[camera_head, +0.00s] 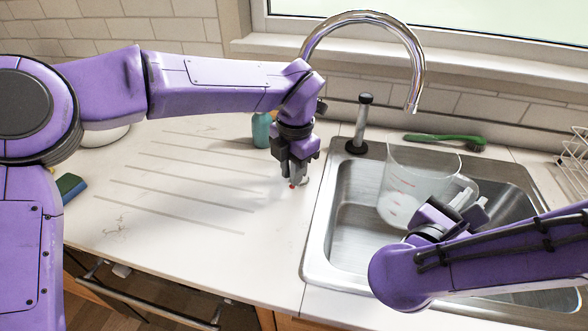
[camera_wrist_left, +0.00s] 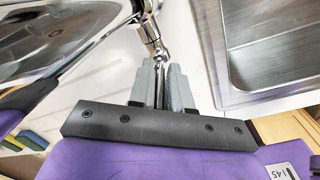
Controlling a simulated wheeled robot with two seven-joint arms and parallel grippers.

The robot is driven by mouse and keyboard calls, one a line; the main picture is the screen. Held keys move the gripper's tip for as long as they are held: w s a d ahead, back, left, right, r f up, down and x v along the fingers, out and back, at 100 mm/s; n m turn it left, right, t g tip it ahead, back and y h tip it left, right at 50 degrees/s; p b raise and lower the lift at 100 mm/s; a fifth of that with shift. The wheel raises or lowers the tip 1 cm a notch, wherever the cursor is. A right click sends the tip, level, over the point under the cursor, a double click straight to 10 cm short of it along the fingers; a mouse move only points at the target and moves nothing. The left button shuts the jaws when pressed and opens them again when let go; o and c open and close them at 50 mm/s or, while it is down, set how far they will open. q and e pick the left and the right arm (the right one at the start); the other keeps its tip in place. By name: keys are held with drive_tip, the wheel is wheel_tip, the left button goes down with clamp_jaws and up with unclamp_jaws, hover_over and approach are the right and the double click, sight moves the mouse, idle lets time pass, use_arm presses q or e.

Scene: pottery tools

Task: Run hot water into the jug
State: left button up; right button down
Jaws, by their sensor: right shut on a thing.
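A clear jug (camera_head: 408,178) with red marks stands upright in or just above the sink, under the end of the chrome tap spout (camera_head: 412,85). No stream shows from the spout; whether the pale jug bottom is water I cannot tell. My right gripper (camera_head: 464,202) is shut on the jug's handle at its right side. My left gripper (camera_head: 292,178) points down at a small chrome tap lever left of the sink; a red dot shows there. In the left wrist view its fingers (camera_wrist_left: 164,70) stand a narrow gap apart with the lever (camera_wrist_left: 160,53) at their tips.
The steel sink (camera_head: 322,250) fills the right side. A teal bottle (camera_head: 262,130) stands behind my left wrist. The grooved drainboard (camera_head: 170,190) is mostly clear; a sponge (camera_head: 70,187) lies far left.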

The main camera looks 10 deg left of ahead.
use_arm(q)
clamp_jaws()
drive_tip(key=y, duration=0.1)
drive_tip(key=d+y, duration=0.1)
drive_tip(key=y, duration=0.1)
drive_tip(key=shift+d+f, duration=0.2)
drive_tip(key=shift+s+d+f+t+y, duration=0.15)
drive_tip(key=shift+d+y, duration=0.1)
drive_tip(key=shift+y, duration=0.5)
drive_tip(key=shift+w+d+f+t+y, duration=0.15)
drive_tip(key=shift+d+y, duration=0.1)
drive_tip(key=shift+y, duration=0.5)
drive_tip(key=shift+s+r, duration=0.1)
drive_tip(key=o, duration=0.6)
unclamp_jaws()
drive_tip(key=shift+c, duration=0.2)
